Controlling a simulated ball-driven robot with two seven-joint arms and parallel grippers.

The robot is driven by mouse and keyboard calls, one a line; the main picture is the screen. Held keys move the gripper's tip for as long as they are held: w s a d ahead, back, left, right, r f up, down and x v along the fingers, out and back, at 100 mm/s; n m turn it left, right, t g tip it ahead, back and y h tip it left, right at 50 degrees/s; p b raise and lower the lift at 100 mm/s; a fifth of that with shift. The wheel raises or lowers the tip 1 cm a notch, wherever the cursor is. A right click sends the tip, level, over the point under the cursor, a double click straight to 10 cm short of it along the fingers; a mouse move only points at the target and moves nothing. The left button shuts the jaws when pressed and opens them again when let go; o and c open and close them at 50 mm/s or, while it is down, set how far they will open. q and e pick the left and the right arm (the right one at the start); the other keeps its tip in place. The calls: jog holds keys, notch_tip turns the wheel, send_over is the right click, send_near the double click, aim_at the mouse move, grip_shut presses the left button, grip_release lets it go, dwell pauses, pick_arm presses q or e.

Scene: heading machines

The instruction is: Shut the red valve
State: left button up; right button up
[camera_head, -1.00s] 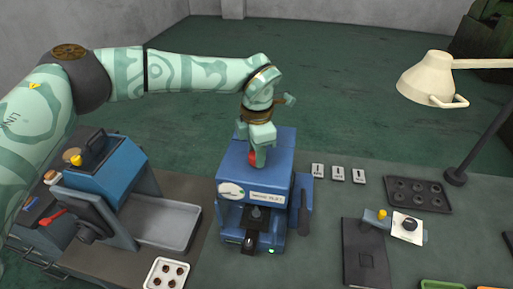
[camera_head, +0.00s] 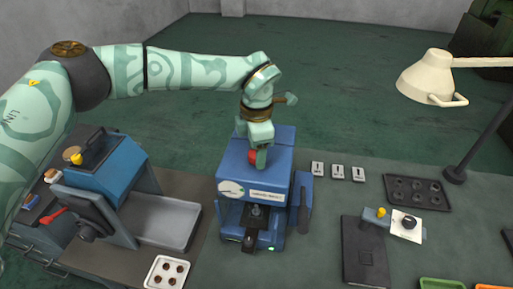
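A red knob-like part, seemingly the red valve (camera_head: 252,157), sits on top of the blue machine (camera_head: 232,170) in the middle of the head view. My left gripper (camera_head: 261,160) points down onto it from above. One finger covers the knob's right side, and red shows to the left of that finger. The far finger is hidden, so I cannot tell if the fingers close on the knob. My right gripper is out of view.
A second blue machine (camera_head: 110,185) with a red lever (camera_head: 53,216) and a grey tray (camera_head: 172,222) stands at the left. A white tray (camera_head: 167,273) lies in front. A dark muffin-like tray (camera_head: 417,193) and a cream lamp (camera_head: 428,77) are at the right.

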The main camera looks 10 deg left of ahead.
pick_arm(q)
notch_tip(320, 180, up, 16)
jog(key=b, duration=0.1)
jog(key=shift+s+r, duration=0.15)
jog(key=shift+s, duration=0.05)
jog(key=shift+d, duration=0.1)
dwell(0.3)
